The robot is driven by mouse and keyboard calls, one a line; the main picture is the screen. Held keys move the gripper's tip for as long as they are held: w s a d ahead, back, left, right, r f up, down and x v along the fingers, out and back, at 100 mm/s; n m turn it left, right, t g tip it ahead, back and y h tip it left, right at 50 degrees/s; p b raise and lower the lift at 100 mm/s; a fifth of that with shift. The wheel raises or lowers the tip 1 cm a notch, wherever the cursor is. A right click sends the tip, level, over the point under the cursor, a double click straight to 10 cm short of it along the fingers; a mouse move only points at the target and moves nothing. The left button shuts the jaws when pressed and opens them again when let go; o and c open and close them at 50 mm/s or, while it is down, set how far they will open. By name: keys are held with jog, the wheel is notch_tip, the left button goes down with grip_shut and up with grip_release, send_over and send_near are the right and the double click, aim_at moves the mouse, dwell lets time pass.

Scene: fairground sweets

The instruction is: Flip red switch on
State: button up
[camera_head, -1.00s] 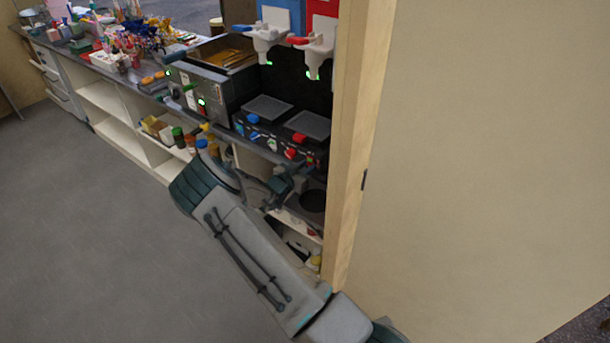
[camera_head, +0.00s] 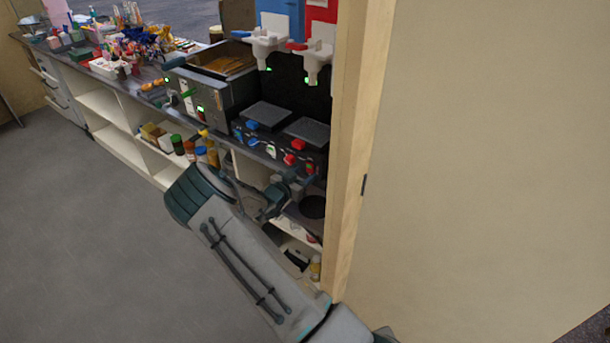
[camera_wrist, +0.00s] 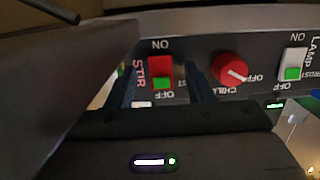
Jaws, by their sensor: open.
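The red switch (camera_wrist: 161,71) sits on a dark panel in the wrist view, labelled STIR at its left, ON above and OFF below. Its upper part is red and a green part shows at its lower end. My gripper (camera_wrist: 163,88) is open, with one dark finger on each side of the switch's lower part. I cannot tell whether a finger touches it. In the head view my gripper (camera_head: 298,182) is low in front of the machine's front panel, where small red controls (camera_head: 289,159) show. The switch itself is too small to tell apart there.
A red CHILL knob (camera_wrist: 230,69) and a white-and-green LAMP switch (camera_wrist: 294,64) are right of the red switch. A wooden post (camera_head: 355,150) and wall stand close at the right. A grey box-shaped machine (camera_head: 210,95) is to the left. Open floor (camera_head: 80,220) lies left.

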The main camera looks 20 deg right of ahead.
jog(key=b+v, duration=0.2)
jog(key=v, duration=1.1)
jog(key=s+a+r+n+y, duration=0.3)
jog(key=a+r+y, duration=0.1)
jog(key=r+y, duration=0.25)
jog(key=s+a+r+n+y, duration=0.35)
jog(key=r+y, duration=0.25)
jog(key=y, duration=0.2)
jog(key=s+d+r+n+g, duration=0.2)
jog(key=s+r+g, duration=0.1)
jog(key=s, duration=1)
jog(key=s+d+r+n+g, duration=0.2)
jog(key=s+r+g, duration=0.1)
jog(key=s, duration=1)
jog(key=shift+s+d+n+h, duration=0.3)
jog(key=shift+d+n+h, duration=0.05)
jog(key=shift+h, duration=0.1)
jog(key=shift+r, duration=0.1)
